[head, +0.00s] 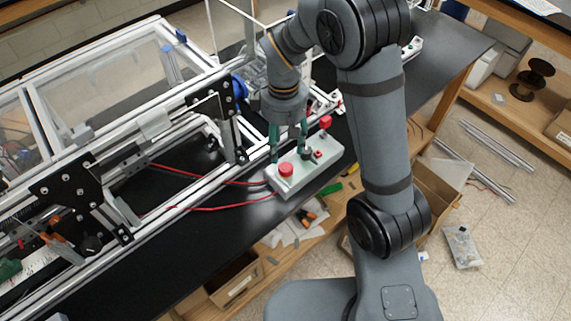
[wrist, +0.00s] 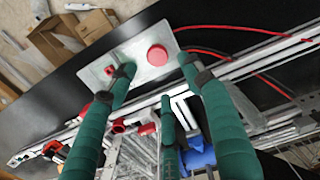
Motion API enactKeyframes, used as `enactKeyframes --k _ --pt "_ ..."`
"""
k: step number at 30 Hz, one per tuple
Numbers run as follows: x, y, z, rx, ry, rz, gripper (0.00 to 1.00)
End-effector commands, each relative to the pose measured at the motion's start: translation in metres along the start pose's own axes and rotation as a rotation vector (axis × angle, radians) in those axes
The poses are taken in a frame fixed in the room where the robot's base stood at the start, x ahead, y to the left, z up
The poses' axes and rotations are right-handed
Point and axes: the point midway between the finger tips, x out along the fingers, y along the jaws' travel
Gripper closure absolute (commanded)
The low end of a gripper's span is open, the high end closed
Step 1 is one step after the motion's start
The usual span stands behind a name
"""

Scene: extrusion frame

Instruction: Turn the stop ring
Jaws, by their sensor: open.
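A pale grey control box (head: 310,174) lies on the black bench top, with a round red stop button (head: 286,169) at its left end. No separate ring can be made out around the button. In the wrist view the button (wrist: 157,55) sits on the box plate (wrist: 142,40), framed between my fingertips. My gripper (head: 288,156) points down over the box, its green fingers apart and empty. In the wrist view my gripper (wrist: 157,68) shows its fingers spread. Whether a fingertip touches the box or button cannot be told.
A small red button (head: 318,154) is on the box, right of the stop button. Red cables (head: 225,182) run left from the box. The aluminium extrusion frame (head: 150,170) stands close behind and left. Cardboard boxes (head: 238,280) sit below the bench edge.

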Motion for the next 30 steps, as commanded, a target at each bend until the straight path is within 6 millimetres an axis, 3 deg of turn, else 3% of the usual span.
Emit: enactKeyframes --k 6,13,25,30 --pt "0.042 -0.001 0.002 0.0 -0.007 -0.003 0.5" --pt "0.074 0.0 0.002 0.002 -0.004 -0.002 0.5" --pt "0.085 0.0 0.001 0.001 -0.001 0.0 0.5" --pt "0.084 0.0 0.001 0.001 -0.001 0.0 0.58"
